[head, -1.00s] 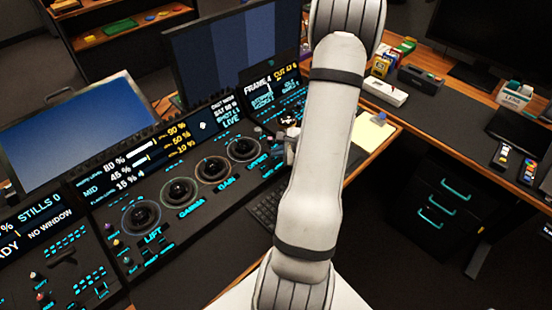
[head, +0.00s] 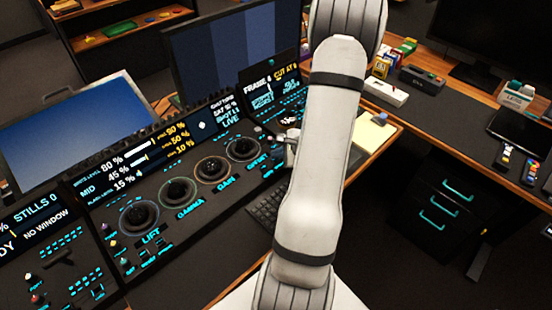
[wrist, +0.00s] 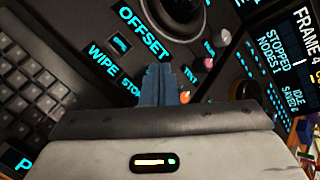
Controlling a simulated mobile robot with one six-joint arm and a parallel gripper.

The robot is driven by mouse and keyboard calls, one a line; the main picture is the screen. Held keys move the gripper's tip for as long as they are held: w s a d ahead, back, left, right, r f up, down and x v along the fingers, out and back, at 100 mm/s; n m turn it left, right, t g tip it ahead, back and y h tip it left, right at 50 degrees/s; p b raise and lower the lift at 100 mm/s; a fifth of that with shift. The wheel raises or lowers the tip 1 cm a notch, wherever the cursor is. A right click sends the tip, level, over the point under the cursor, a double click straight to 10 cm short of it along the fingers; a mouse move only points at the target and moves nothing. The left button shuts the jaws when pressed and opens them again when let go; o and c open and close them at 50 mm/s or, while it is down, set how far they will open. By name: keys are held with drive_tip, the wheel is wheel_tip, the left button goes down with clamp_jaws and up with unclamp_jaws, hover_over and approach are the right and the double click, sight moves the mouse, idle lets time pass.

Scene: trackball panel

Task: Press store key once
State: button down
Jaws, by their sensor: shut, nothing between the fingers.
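In the wrist view, the label of the store key (wrist: 132,88) shows only its first letters. The rest of it and the key itself are hidden behind my gripper's fingers. My gripper (wrist: 158,68) is shut and empty, with its blue-grey fingertips over the panel between the STORE label and the orange-tipped knob at right. I cannot tell whether the tips touch anything. In the head view my gripper (head: 290,148) is small, mostly behind my arm, at the right end of the control panel (head: 215,200).
A key (wrist: 120,45) sits between the OFFSET and WIPE labels. The offset trackball (wrist: 180,8) is above the fingers, with a pale knob (wrist: 219,34) to its right. A keyboard (wrist: 30,95) lies at left. A FRAME display (wrist: 300,45) stands at right.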

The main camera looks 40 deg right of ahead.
sight(278, 164)
drive_tip(key=shift+f+b, duration=0.4)
drive_tip(key=shift+b, duration=0.15)
idle(0.4)
drive_tip(key=shift+r, duration=0.1)
drive_tip(key=shift+r+p, duration=0.45)
drive_tip(key=shift+r, duration=0.4)
wheel_tip(278, 164, up, 5)
drive_tip(key=p, duration=0.3)
drive_tip(key=shift+a, duration=0.1)
idle(0.9)
